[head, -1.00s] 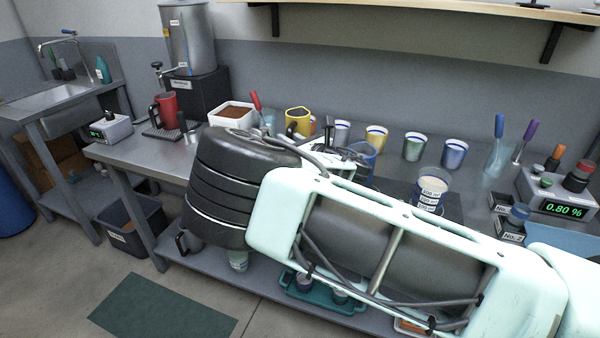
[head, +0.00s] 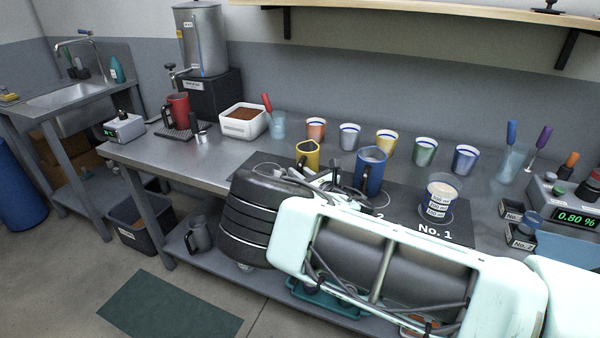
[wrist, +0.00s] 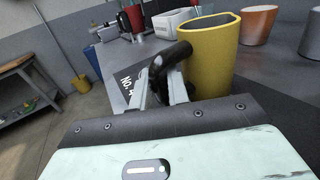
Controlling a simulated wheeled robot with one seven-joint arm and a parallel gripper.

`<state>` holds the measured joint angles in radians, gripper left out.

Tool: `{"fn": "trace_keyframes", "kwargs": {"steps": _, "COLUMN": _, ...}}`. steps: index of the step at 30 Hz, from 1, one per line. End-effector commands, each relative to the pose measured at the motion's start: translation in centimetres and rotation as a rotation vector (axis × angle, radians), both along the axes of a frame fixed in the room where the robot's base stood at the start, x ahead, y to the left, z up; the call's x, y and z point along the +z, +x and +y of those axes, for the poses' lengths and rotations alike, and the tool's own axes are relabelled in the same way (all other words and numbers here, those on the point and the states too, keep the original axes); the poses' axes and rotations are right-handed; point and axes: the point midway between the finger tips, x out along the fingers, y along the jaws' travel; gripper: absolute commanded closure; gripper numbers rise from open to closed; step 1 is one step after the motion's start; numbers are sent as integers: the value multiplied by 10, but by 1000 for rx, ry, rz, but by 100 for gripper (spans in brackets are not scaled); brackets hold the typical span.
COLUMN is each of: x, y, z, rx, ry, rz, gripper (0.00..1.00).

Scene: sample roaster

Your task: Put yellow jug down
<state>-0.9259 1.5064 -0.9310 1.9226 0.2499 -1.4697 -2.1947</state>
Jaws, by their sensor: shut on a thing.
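The yellow jug (head: 308,153) is upright at the left part of the dark mat (head: 258,160) on the bench. My gripper (wrist: 172,88) is shut on its black handle in the wrist view, where the jug (wrist: 212,52) stands right of the fingers. The mat shows a "No. 4" label (wrist: 126,82) just left of the handle. I cannot tell whether the jug's base touches the mat. In the head view my arm hides the jug's lower part and most of the gripper.
A blue jug (head: 370,170) stands close to the right of the yellow jug. A clear measuring cup (head: 439,198) stands at "No. 1". Several coloured cups (head: 387,142) line the back. A white bin of brown grounds (head: 242,121) is at the left, with bare bench before it.

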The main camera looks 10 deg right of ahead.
Motion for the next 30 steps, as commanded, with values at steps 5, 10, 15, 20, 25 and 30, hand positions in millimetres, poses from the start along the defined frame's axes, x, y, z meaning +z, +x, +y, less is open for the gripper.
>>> {"fn": "trace_keyframes", "kwargs": {"steps": 5, "x": 1, "y": 0, "z": 0, "rx": 0, "ry": 1, "rz": -4, "gripper": 100}}
{"fn": "trace_keyframes", "kwargs": {"steps": 10, "x": -3, "y": 0, "z": 0, "rx": 0, "ry": 1, "rz": -4, "gripper": 100}}
{"fn": "trace_keyframes", "kwargs": {"steps": 15, "x": -3, "y": 0, "z": 0, "rx": -1, "ry": 0, "rz": -1, "gripper": 62}}
{"fn": "trace_keyframes", "kwargs": {"steps": 20, "x": -3, "y": 0, "z": 0, "rx": -1, "ry": 0, "rz": -1, "gripper": 62}}
{"fn": "trace_keyframes", "kwargs": {"steps": 25, "x": -2, "y": 0, "z": 0, "rx": -1, "ry": 1, "rz": -1, "gripper": 62}}
{"fn": "trace_keyframes", "kwargs": {"steps": 30, "x": -7, "y": -20, "z": -9, "rx": -3, "ry": -2, "rz": 0, "gripper": 62}}
